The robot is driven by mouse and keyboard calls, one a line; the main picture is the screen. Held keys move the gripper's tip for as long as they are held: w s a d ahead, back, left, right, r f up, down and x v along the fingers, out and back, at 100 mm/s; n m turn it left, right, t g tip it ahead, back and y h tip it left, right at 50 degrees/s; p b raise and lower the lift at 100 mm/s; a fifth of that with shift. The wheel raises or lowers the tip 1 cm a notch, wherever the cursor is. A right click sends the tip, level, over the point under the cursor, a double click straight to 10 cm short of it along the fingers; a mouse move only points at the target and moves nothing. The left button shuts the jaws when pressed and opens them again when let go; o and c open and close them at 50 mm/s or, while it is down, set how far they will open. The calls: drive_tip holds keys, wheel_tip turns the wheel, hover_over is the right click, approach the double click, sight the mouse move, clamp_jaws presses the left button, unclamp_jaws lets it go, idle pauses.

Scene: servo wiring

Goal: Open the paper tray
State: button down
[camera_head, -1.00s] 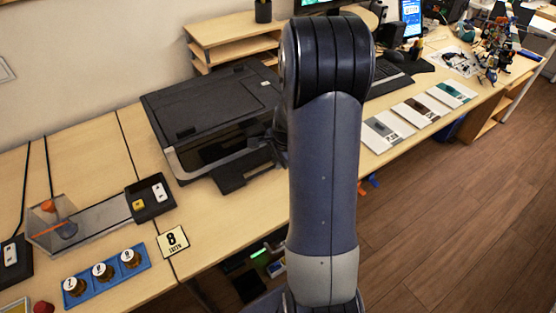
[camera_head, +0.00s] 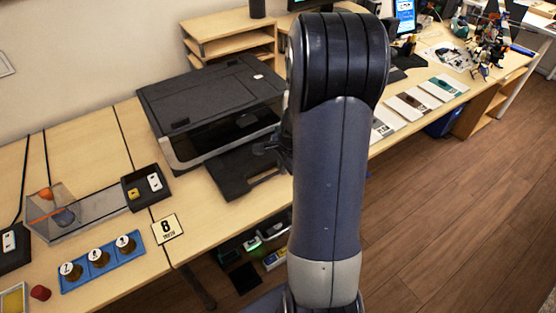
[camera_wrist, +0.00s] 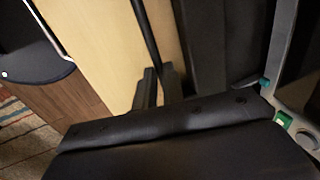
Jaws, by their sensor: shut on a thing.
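The black and grey printer (camera_head: 205,105) stands on the desk to the left of my arm. Its dark paper tray (camera_head: 232,172) sticks well out of the front, over the desk's front part. My gripper (camera_head: 272,147) is at the tray's right side, partly hidden behind my own arm. In the wrist view the dark fingers of my gripper (camera_wrist: 158,86) are close together, shut on the tray's edge. The exact contact is dark and hard to make out.
A number card (camera_head: 167,229), a blue holder with round pieces (camera_head: 100,262) and a black switch box (camera_head: 146,188) lie left of the printer. Papers (camera_head: 410,104) lie to the right. A wooden shelf (camera_head: 230,45) stands behind. Small items sit below the desk.

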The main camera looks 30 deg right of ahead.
drive_tip(key=s+b, duration=0.1)
drive_tip(key=s, duration=0.7)
drive_tip(key=shift+s+d, duration=0.15)
drive_tip(key=c, duration=1.5)
unclamp_jaws()
drive_tip(key=shift+r, duration=0.1)
drive_tip(key=p+v, duration=0.2)
drive_tip(key=v, duration=0.8)
drive_tip(key=shift+r, duration=0.3)
